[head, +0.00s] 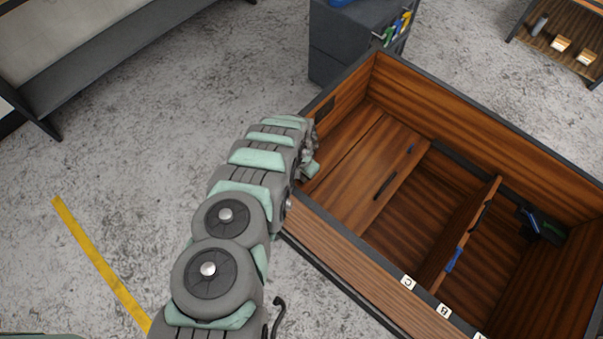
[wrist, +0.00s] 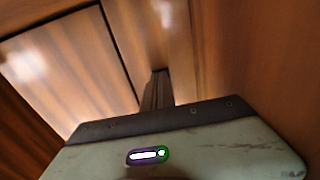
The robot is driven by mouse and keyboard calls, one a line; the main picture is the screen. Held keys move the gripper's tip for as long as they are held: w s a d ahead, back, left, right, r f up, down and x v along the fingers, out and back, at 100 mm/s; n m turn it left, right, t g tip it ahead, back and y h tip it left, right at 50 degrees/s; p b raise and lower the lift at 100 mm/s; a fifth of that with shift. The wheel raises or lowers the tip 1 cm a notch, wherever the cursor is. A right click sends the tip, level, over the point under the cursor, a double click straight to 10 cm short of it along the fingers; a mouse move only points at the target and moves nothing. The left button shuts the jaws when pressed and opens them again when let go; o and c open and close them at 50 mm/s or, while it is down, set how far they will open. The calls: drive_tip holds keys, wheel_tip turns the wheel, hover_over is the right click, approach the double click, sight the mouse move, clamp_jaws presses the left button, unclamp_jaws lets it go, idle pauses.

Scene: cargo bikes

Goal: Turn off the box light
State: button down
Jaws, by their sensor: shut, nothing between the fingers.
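The wooden cargo box (head: 345,238) with dark edges fills the right of the head view. My arm reaches to its left corner. My gripper (wrist: 156,88) shows in the wrist view as narrow dark fingers, shut and empty, pointing at brown wood panels. In the head view my arm mostly hides it. The wood (wrist: 60,60) in the wrist view has bright glossy patches. I cannot make out a light or its switch in either view. A dark rectangular patch (head: 324,112) shows on the inside of the box's left wall. Whether the fingers touch wood is unclear.
Wooden dividers (head: 465,238) split the box, with white labels (head: 408,282) on the front rim. A dark tool with green (head: 541,225) lies in the right compartment. A grey cabinet (head: 340,45) stands behind the box. Bare concrete floor lies left, with a yellow line (head: 98,262).

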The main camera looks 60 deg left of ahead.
drive_tip(key=shift+w+d+f, duration=0.15)
drive_tip(key=shift+w+f, duration=0.1)
drive_tip(key=shift+f, duration=0.3)
drive_tip(key=shift+w+d+f, duration=0.1)
drive_tip(key=shift+w+f, duration=0.1)
drive_tip(key=shift+f, duration=0.3)
drive_tip(key=shift+a+r, duration=0.1)
drive_tip(key=shift+r, duration=0.4)
drive_tip(key=r, duration=0.2)
drive_tip(key=w+r, duration=0.1)
drive_tip(key=r, duration=0.1)
drive_tip(key=shift+w+a, duration=0.1)
drive_tip(key=shift+a, duration=0.15)
wheel_tip(320, 180, up, 17)
drive_tip(key=s+p, duration=0.2)
drive_tip(key=p, duration=0.7)
drive_tip(key=shift+d, duration=0.15)
